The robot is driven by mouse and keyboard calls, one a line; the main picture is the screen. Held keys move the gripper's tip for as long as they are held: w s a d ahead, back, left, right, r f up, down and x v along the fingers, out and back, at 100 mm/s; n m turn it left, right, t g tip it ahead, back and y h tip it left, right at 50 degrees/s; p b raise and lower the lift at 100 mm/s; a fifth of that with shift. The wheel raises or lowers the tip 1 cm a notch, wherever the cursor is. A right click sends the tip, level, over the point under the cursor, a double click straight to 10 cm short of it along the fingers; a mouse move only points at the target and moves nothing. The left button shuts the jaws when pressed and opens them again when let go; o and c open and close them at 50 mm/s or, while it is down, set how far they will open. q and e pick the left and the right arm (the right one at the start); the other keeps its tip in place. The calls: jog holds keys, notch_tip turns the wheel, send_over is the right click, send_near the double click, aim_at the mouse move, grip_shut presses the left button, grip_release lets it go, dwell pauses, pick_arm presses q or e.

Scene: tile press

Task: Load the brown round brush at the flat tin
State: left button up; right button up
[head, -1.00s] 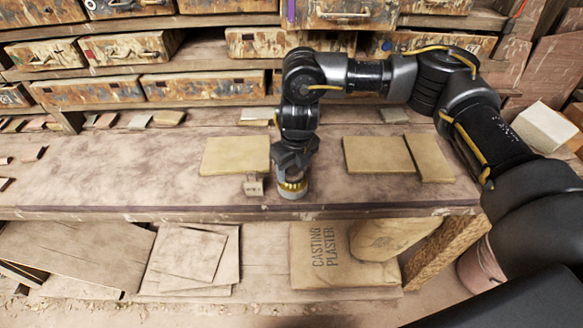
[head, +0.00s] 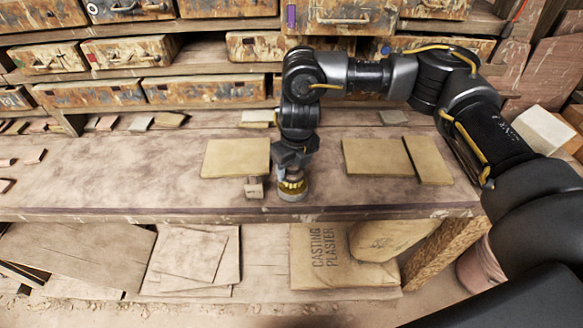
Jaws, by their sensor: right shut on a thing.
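My right gripper (head: 291,178) points straight down near the front edge of the workbench. I cannot tell whether this is the brown round brush, the flat tin, or both close together. No separate brush handle or bristles can be made out. My left gripper is not in view.
A small wooden block (head: 254,188) stands just left of the right gripper. Tan slabs lie at left (head: 235,157) and at right (head: 378,156) on the bench (head: 130,170). Drawers (head: 205,91) line the back. The bench's left part is mostly clear.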

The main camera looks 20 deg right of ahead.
jog(key=shift+r+p, duration=2.05)
jog(key=shift+r, duration=0.8)
jog(key=shift+f, duration=0.1)
jog(key=shift+s+n, duration=0.15)
jog(key=shift+n, duration=0.95)
jog(key=shift+s+a+n, duration=0.25)
jog(key=shift+n, duration=0.75)
jog(key=s+d+n+g+b, duration=0.1)
jog(key=s+d+n, duration=0.3)
jog(key=n, duration=0.7)
jog(key=s+d+r+n+g+b, duration=0.1)
jog(key=s+d+n, duration=0.3)
jog(key=n, duration=0.7)
jog(key=shift+s+d+r+g, duration=0.25)
jog(key=shift+s+d+g, duration=0.05)
